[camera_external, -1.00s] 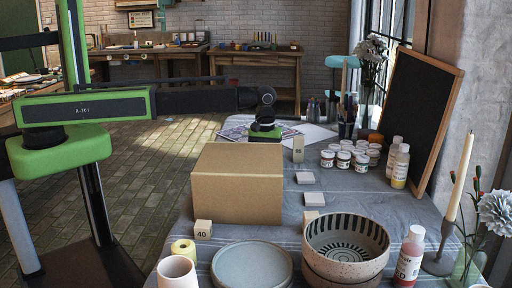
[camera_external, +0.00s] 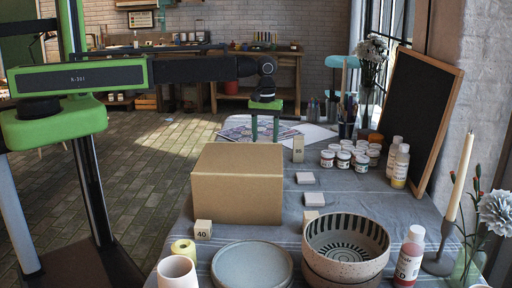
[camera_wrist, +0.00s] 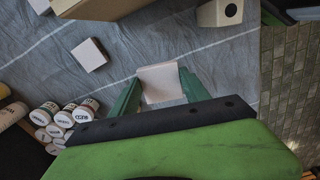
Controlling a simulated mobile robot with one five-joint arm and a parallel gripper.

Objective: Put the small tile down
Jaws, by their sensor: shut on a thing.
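My gripper (camera_external: 265,139) is above the far part of the table, behind the cardboard box, with its two green fingers pointing down. In the wrist view, my gripper (camera_wrist: 160,88) has a pale, square small tile (camera_wrist: 160,80) between its fingertips and is shut on it. This tile cannot be made out in the external view. Two other pale tiles lie on the cloth to the right of the box: one farther tile (camera_external: 305,178) and one nearer tile (camera_external: 314,199).
The cardboard box (camera_external: 237,185) stands between the external camera and my gripper. A block marked 90 (camera_external: 298,149), paint jars (camera_external: 345,158) and a chalkboard (camera_external: 424,120) stand to the right. Bowls (camera_external: 346,245) are in front. Cloth around the held tile is clear.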

